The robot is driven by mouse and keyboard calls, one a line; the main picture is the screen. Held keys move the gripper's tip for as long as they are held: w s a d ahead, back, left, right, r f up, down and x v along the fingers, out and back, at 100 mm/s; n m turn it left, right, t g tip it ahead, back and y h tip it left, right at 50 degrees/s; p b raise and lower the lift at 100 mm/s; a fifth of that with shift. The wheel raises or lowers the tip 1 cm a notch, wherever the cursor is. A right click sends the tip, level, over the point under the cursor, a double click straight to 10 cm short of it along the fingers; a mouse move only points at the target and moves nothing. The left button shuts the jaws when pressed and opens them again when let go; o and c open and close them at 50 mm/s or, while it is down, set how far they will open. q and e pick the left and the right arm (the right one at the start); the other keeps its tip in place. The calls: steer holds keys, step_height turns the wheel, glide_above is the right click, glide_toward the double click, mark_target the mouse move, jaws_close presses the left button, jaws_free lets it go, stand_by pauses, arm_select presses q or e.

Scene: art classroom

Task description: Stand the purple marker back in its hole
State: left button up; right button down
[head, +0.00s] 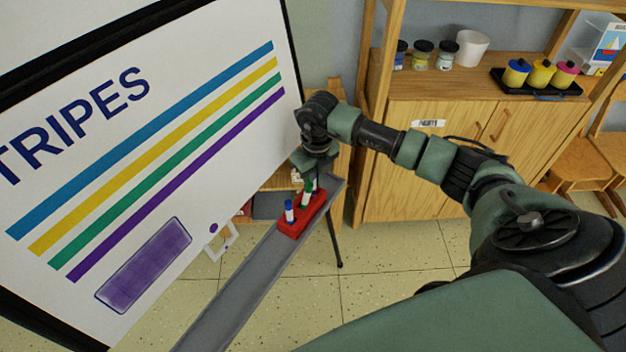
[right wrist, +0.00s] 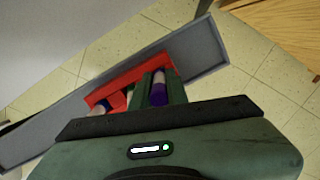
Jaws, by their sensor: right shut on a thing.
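My right gripper (head: 309,182) is over the far part of the red marker holder (head: 291,231) on the grey ledge (head: 243,284). In the right wrist view its fingers are shut on the purple marker (right wrist: 158,95), purple end towards the camera and a pale part beyond. The red holder (right wrist: 121,80) is right behind it; I cannot tell whether the marker's lower end is in a hole. A blue-topped marker (head: 289,210) stands upright at the holder's near end. A green bit beside the fingers is mostly hidden. My left gripper is not in view.
The whiteboard (head: 150,150) with coloured stripes rises directly left of the ledge. A wooden cabinet (head: 400,185) with paint jars and a white cup (head: 471,48) stands behind my right arm. Open tiled floor lies right of the ledge.

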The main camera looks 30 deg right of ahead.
stand_by(0.3)
steer(key=c, duration=1.3)
jaws_free()
steer(key=shift+o, duration=1.1)
steer(key=shift+r, duration=0.15)
steer(key=shift+s+r+p, duration=0.15)
steer(key=shift+r+p, duration=1.05)
steer(key=shift+r, duration=0.45)
steer(key=shift+s+r+p, duration=0.1)
steer(key=shift+r+p, duration=1.05)
steer(key=shift+r, duration=0.6)
